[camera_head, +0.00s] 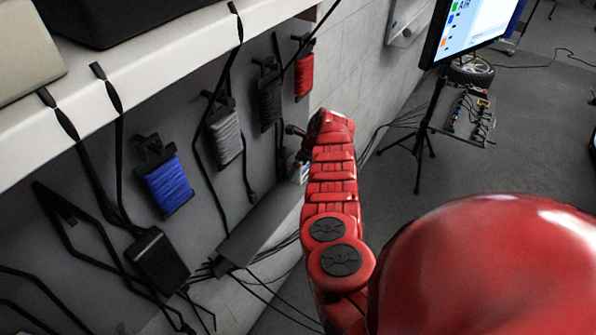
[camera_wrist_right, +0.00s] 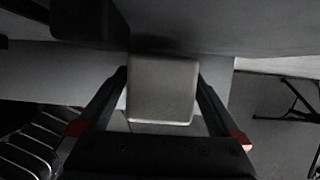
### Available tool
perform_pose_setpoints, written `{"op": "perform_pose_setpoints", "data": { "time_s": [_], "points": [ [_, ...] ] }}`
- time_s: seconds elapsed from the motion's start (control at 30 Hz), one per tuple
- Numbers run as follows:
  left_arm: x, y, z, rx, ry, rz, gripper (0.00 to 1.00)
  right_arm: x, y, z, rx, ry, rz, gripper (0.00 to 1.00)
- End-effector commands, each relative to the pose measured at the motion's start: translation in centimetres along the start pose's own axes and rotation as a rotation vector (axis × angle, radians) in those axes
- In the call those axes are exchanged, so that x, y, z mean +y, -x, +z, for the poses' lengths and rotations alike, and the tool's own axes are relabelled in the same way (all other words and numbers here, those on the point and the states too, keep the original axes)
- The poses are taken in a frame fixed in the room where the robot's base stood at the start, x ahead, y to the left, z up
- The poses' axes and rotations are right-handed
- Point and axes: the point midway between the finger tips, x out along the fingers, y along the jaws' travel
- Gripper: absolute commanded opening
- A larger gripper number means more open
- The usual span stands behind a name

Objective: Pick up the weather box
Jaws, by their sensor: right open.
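A pale grey box with rounded corners, which looks like the weather box (camera_wrist_right: 162,90), is in the middle of the right wrist view. My right gripper (camera_wrist_right: 161,78) is open, with one black finger on each side of the box. I cannot tell whether the fingers touch it. In the head view my red right arm reaches toward the wall under the white shelf, and its gripper is mostly hidden behind the arm. A small pale object (camera_head: 300,172) shows beside the arm there, partly covered. My left gripper is in neither view.
Blue (camera_head: 168,185), grey (camera_head: 225,135) and red (camera_head: 304,72) cord bundles hang on the wall. Black cables and a black adapter (camera_head: 157,262) hang below the white shelf (camera_head: 140,75). A monitor (camera_head: 470,28) on a tripod stands at right.

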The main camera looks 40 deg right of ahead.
Motion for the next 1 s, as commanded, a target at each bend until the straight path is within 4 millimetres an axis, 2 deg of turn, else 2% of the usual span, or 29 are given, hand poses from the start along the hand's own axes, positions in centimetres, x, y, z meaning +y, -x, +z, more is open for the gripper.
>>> {"op": "perform_pose_setpoints", "data": {
  "time_s": [0.03, 0.07, 0.5, 0.6, 0.87, 1.0],
  "points": [
    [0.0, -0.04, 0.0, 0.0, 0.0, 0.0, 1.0, 0.01, 0.03, 0.01, 0.0, 0.0, 0.0, 1.0],
    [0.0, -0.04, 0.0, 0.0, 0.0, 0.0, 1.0, 0.01, 0.03, 0.01, 0.0, 0.0, 0.0, 0.95],
    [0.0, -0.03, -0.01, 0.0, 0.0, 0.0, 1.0, 0.03, 0.0, -0.01, 0.0, 0.0, 0.001, 0.15],
    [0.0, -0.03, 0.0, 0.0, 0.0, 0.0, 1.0, 0.03, -0.01, -0.02, 0.0, 0.0, 0.001, 0.0],
    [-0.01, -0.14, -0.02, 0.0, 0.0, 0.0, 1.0, 0.05, 0.09, 0.02, 0.0, 0.0, 0.001, 0.0],
    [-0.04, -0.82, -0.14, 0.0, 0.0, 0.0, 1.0, 0.08, 0.58, 0.06, 0.001, -0.002, 0.003, 0.0]
  ]
}}
